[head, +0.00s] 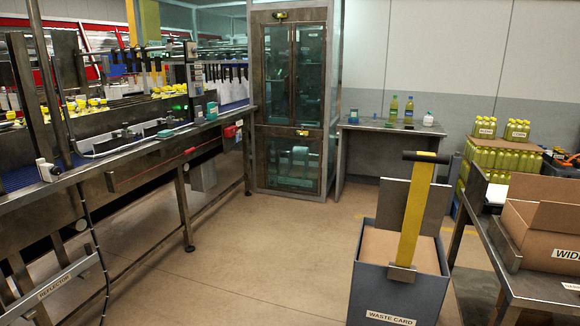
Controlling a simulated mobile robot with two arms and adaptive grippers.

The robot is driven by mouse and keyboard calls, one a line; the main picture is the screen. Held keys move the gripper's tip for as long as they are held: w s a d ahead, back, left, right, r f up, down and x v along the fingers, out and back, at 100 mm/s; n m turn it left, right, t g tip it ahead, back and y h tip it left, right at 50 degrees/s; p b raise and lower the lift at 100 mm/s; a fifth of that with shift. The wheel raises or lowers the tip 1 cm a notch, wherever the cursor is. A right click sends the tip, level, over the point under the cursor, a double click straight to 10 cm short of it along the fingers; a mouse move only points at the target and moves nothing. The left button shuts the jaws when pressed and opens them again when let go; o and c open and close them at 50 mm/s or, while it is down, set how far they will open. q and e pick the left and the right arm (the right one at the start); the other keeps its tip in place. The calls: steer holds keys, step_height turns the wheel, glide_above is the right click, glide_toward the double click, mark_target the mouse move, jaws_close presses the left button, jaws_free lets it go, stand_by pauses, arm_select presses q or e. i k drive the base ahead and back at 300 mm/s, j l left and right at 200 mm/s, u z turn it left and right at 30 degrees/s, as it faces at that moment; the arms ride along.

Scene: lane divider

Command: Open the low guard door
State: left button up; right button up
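The guard enclosure (250,100) is a tall metal-framed cabinet with glass panels at the back middle of the head view. Its low guard door (287,180) is the lower glass panel in a brown metal frame, and it looks shut. A small yellow-marked piece (303,133) sits at the top edge of this door; I cannot tell whether it is a handle or a latch. Above it are taller glass panels (278,75) with dark upright handles, also looking shut. Neither of my grippers shows in this view.
A conveyor line (140,160) with bottles runs along the left. A grey waste card bin (395,285) with a yellow upright piece (412,215) stands at front right, near a bench with a cardboard box (545,225). A small table (390,126) stands right of the enclosure. Open floor (270,240) leads to it.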

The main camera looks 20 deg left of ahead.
mark_target(291, 153)
steer(key=i+j+u, duration=0.35)
steer(key=i+u, duration=0.3)
steer(key=i+j+u, duration=0.3)
steer(key=i, duration=0.4)
steer(key=i+u, duration=0.3)
steer(key=i, duration=0.45)
steer(key=i+l+z, duration=0.15)
steer(key=i+z, duration=0.25)
steer(key=i, duration=0.3)
steer(key=i+z, duration=0.35)
steer(key=i, duration=0.35)
steer(key=i+j+z, duration=0.25)
steer(key=i+z, duration=0.15)
steer(key=i, duration=0.25)
steer(key=i+u, duration=0.15)
steer(key=i, duration=0.6)
steer(key=i+l+u, duration=0.1)
steer(key=i, duration=0.6)
steer(key=i+l+u, duration=0.15)
steer(key=i, duration=0.55)
